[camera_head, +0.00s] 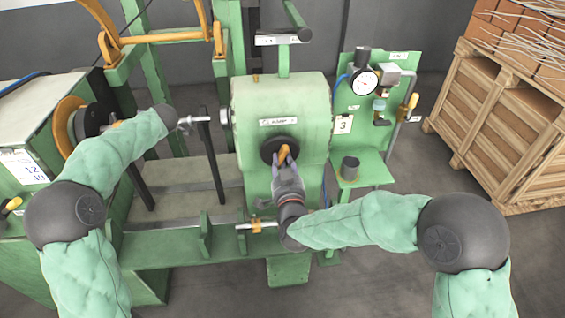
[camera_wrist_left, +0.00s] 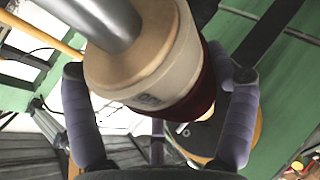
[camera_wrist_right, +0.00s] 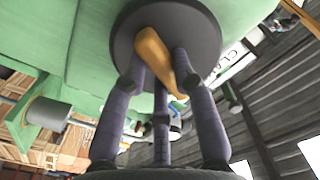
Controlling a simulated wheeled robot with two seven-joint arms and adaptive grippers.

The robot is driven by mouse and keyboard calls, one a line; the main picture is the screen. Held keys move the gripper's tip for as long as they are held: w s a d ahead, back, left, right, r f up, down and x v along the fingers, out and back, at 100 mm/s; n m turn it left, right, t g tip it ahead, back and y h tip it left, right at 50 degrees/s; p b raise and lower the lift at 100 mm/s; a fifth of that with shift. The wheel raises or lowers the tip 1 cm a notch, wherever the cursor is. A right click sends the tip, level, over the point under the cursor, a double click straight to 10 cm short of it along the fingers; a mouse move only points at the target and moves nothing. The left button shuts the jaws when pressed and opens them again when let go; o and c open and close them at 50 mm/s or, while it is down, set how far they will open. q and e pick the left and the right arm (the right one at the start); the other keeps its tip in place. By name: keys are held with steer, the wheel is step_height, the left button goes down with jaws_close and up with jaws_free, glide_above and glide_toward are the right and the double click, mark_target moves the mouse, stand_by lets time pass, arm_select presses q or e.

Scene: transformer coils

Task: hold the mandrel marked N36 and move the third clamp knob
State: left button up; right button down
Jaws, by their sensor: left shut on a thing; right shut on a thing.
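The clamp knob is an orange handle (camera_head: 284,153) on a round black disc (camera_head: 270,149), on the green housing below a label reading "CLAMP". My right gripper (camera_head: 286,165) is shut on this handle; the right wrist view shows the orange handle (camera_wrist_right: 151,55) between its purple fingers (camera_wrist_right: 160,75). The mandrel (camera_wrist_left: 130,75) fills the upper left wrist view: a cream body with a dark red band and a grey metal shaft. My left gripper (camera_wrist_left: 152,85) has its fingers on both sides of it. Its small dark marking is unreadable. In the head view my left arm hides the left gripper's grip.
A pressure gauge (camera_head: 364,82) and a card marked 3 (camera_head: 343,124) are on the green panel right of the housing. A dark cup (camera_head: 349,167) stands on a small green shelf. A wooden crate (camera_head: 500,130) with bricks stands at the right. An orange wheel (camera_head: 66,128) is at the left.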

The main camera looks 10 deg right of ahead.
arm_select(q)
steer(key=shift+r, duration=0.2)
arm_select(e)
steer(key=n, duration=0.4)
steer(key=shift+r+n, duration=0.1)
steer(key=shift+n, duration=0.2)
steer(key=shift+d, duration=0.1)
arm_select(q)
steer(key=shift+w+f, duration=0.1)
arm_select(e)
steer(key=c, duration=1)
jaws_free()
steer(key=shift+w, duration=0.1)
steer(key=s, duration=1.2)
arm_select(q)
steer(key=o, duration=1.5)
